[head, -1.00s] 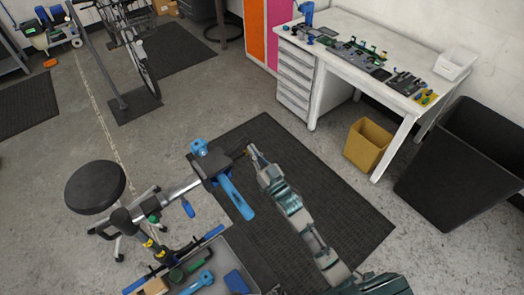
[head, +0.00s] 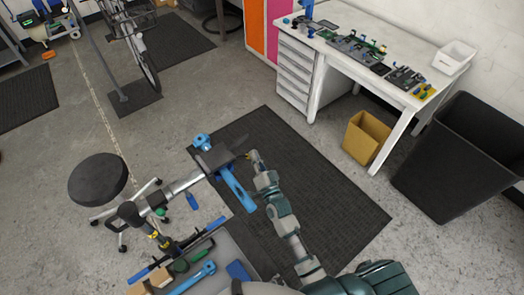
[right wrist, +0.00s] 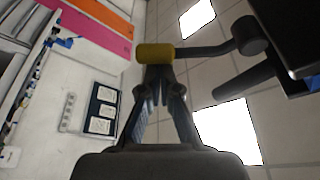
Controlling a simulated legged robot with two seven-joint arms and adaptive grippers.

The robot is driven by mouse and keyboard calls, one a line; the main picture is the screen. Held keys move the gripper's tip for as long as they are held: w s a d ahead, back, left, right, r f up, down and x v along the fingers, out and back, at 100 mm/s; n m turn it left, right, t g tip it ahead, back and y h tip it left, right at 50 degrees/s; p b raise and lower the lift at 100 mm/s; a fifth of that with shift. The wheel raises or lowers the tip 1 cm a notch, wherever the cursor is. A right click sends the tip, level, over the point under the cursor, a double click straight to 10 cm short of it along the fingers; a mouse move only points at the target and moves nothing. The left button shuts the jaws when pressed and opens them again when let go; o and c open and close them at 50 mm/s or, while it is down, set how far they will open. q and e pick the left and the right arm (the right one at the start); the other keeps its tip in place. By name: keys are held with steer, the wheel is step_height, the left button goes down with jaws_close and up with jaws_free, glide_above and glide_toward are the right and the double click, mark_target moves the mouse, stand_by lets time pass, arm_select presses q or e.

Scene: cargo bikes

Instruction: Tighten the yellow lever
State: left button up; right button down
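The yellow lever (right wrist: 155,53) shows in the right wrist view as a short yellow grip on a dark rod, which runs right to a round black knob (right wrist: 250,36). My right gripper (right wrist: 157,78) has its fingers converged at the yellow grip's lower edge. They look shut, with the tips at the grip; whether they clasp it is unclear. In the head view, my right gripper (head: 254,157) reaches the right end of the dark clamp head (head: 220,156), where the lever is barely visible. A blue handle (head: 238,190) hangs below the clamp. My left gripper is not in view.
The clamp sits on a metal arm of a stand (head: 180,186) above a tool tray (head: 232,250). A round stool (head: 98,179) is at the left. A white workbench (head: 330,62), cardboard box (head: 366,138) and black bin (head: 460,155) stand right. The dark mat (head: 330,190) is clear.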

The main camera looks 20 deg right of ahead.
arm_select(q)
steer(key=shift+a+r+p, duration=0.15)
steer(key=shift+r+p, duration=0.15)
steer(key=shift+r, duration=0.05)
arm_select(e)
steer(key=f, duration=0.1)
steer(key=a+f+m, duration=0.1)
steer(key=f, duration=0.1)
steer(key=shift+s+a+f+m, duration=0.2)
steer(key=shift+s+a+m, duration=0.05)
steer(key=shift+s+m, duration=0.1)
steer(key=shift+f, duration=0.1)
stand_by(0.3)
